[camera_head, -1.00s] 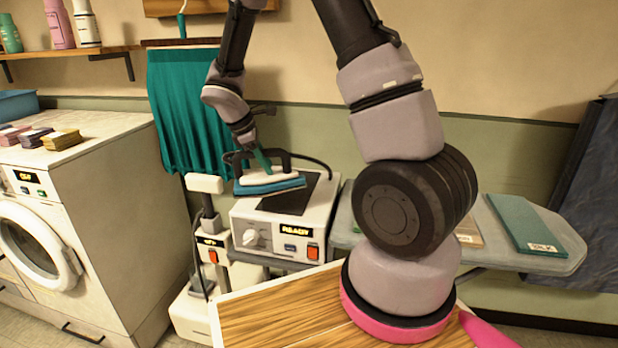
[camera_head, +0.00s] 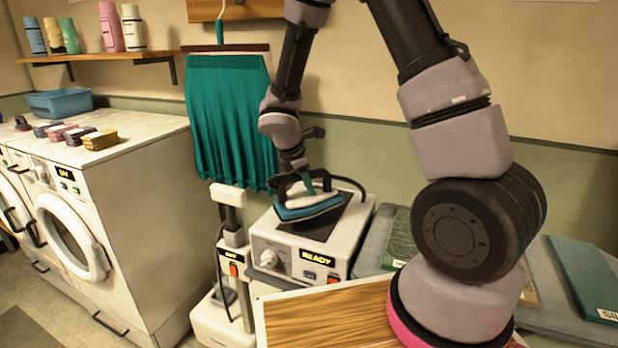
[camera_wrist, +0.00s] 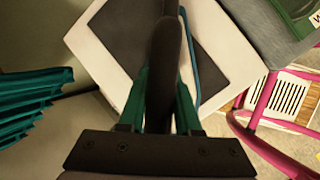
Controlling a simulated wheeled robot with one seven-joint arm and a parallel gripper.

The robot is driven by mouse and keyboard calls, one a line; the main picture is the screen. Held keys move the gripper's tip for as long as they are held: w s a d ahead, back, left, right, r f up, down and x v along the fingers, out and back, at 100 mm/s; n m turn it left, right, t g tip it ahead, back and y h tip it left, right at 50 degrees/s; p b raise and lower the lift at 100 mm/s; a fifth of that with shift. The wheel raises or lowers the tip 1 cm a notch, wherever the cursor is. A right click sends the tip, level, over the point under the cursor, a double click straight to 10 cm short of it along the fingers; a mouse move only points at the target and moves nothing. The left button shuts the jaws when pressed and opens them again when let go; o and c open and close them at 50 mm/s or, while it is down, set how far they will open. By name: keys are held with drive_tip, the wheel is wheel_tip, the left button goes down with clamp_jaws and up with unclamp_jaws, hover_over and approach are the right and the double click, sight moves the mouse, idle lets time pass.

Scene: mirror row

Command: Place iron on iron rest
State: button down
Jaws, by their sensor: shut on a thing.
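The iron (camera_head: 310,204), with a blue-teal lower body, white upper part and black handle, is over the dark rest pad (camera_head: 344,212) on top of the white ironing station (camera_head: 282,258). My gripper (camera_head: 318,184) is shut on the iron's handle from above. In the wrist view the black handle (camera_wrist: 166,75) stands between the teal fingers of my gripper (camera_wrist: 162,110). The dark pad (camera_wrist: 128,30) shows beside the handle. The iron hides part of the pad, and I cannot tell whether its sole touches it.
A teal pleated skirt (camera_head: 232,120) hangs behind the station. Washing machines (camera_head: 110,200) stand left. An ironing board (camera_head: 545,290) with folded cloth lies right. A wooden-topped surface (camera_head: 330,322) is in front. A cable curves behind the iron.

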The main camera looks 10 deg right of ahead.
sight(309, 198)
drive_tip(key=shift+f, duration=1.7)
drive_tip(key=shift+f, duration=0.1)
drive_tip(key=c, duration=0.6)
unclamp_jaws()
drive_tip(key=v, duration=1.2)
drive_tip(key=s+d+r+m+y, duration=0.1)
drive_tip(key=s+d+r+m, duration=0.3)
drive_tip(key=r, duration=0.3)
drive_tip(key=s+d+r+m+y, duration=0.1)
drive_tip(key=s+d+r+m, duration=0.1)
drive_tip(key=d+r+m, duration=0.4)
drive_tip(key=s+d+r+m+t+y, duration=0.2)
drive_tip(key=s+r+m+t+y, duration=0.2)
drive_tip(key=s+r+m, duration=0.7)
drive_tip(key=s+m, duration=0.1)
drive_tip(key=m, duration=0.1)
drive_tip(key=shift+m, duration=0.3)
